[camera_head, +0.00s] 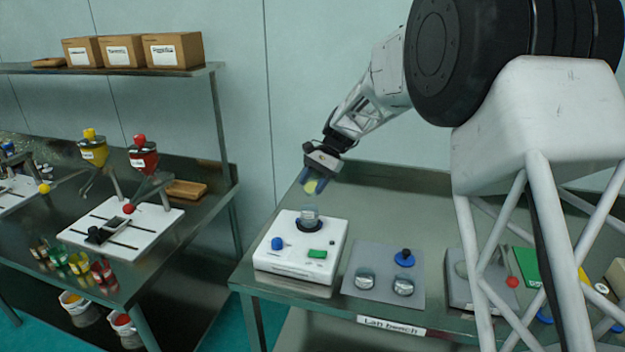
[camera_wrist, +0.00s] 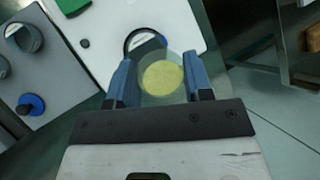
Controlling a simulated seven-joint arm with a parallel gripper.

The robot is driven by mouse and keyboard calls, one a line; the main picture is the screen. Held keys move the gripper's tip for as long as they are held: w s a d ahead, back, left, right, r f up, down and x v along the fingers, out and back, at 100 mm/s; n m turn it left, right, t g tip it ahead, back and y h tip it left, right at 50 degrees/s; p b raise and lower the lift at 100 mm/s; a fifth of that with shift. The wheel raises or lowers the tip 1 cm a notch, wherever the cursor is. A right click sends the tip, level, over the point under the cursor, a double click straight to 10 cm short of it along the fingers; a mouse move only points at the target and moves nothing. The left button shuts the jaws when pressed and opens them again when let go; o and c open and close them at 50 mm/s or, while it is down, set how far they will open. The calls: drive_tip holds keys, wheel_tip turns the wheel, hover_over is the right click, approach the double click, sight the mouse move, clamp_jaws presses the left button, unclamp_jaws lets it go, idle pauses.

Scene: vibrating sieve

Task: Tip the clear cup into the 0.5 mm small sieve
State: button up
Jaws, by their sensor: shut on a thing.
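My gripper (camera_head: 313,180) is shut on the clear cup (camera_head: 317,187), which holds yellow material, in the air above and behind the white shaker. In the wrist view the cup (camera_wrist: 162,75) sits between the two blue fingers of my gripper (camera_wrist: 162,85), its yellow contents seen from above. A small sieve (camera_head: 309,217) stands on the dark round seat of the white shaker (camera_head: 284,262). In the wrist view the cup partly hides that sieve. Two more small sieves, one at left (camera_head: 364,279) and one at right (camera_head: 403,286), lie on a grey plate. Mesh labels are not readable.
A blue knob (camera_head: 277,243) and green button (camera_head: 317,254) are on the shaker. A blue-knobbed part (camera_head: 404,258) stands on the grey plate (camera_head: 385,300). A separate bench at left holds yellow (camera_head: 93,152) and red (camera_head: 143,155) funnels. The bench behind the plate is clear.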

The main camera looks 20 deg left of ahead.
sight(309, 194)
drive_tip(key=t, duration=0.2)
drive_tip(key=s+t, duration=0.1)
drive_tip(key=shift+f+n+t, duration=0.35)
drive_tip(key=shift+n+t, duration=0.05)
drive_tip(key=t, duration=0.2)
drive_tip(key=shift+s+f+n+t, duration=0.3)
drive_tip(key=shift+s+f+t, duration=0.05)
drive_tip(key=shift+s+t, duration=0.05)
drive_tip(key=shift+s+f+n+t, duration=0.15)
drive_tip(key=shift+s+t, duration=0.1)
drive_tip(key=shift+t, duration=0.65)
drive_tip(key=shift+s+f+n+t, duration=0.1)
drive_tip(key=shift+s+n+t, duration=0.1)
drive_tip(key=shift+t, duration=0.7)
drive_tip(key=shift+s+f+n+t, duration=0.15)
drive_tip(key=shift+s+t, duration=0.1)
drive_tip(key=shift+t, duration=0.65)
drive_tip(key=shift+r, duration=0.15)
drive_tip(key=shift+w+g, duration=0.25)
drive_tip(key=shift+g, duration=0.55)
